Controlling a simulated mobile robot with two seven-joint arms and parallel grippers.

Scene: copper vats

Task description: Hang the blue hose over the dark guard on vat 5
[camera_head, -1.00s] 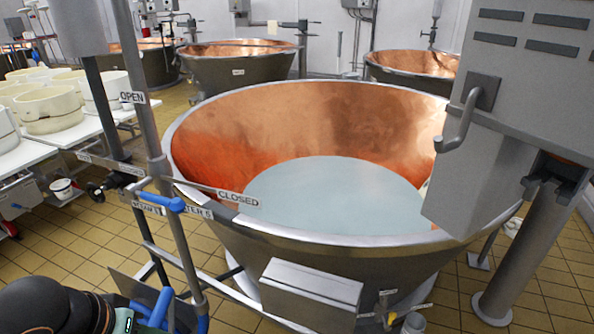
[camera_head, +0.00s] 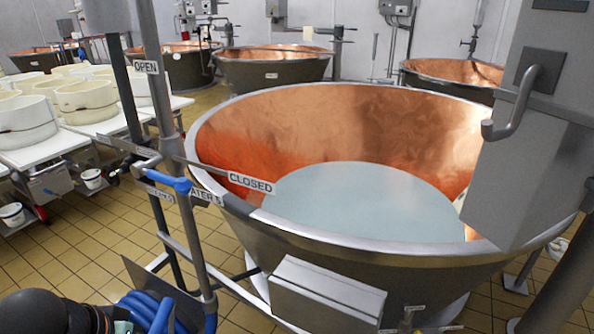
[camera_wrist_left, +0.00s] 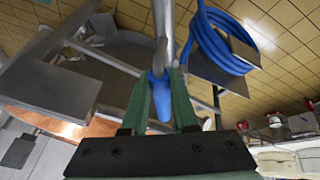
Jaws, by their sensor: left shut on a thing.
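The blue hose (camera_head: 145,306) shows as loops low in the head view, beside a dark flat plate (camera_head: 142,277), which looks like the guard on the vat's pipe frame. In the left wrist view the coiled loops of the hose (camera_wrist_left: 207,32) cross the plate (camera_wrist_left: 243,65) at upper right. In the head view the fingers are mostly cut off at the bottom edge. The copper vat (camera_head: 330,115) stands behind. My right gripper is not in view.
An upright pipe (camera_head: 183,120) with a blue valve handle (camera_head: 170,181) and a CLOSED sign (camera_head: 251,184) stands before the vat. A grey box (camera_head: 325,292) sits at the vat's front. White tables with pale moulds (camera_head: 85,100) are at left. Tiled floor shows between.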

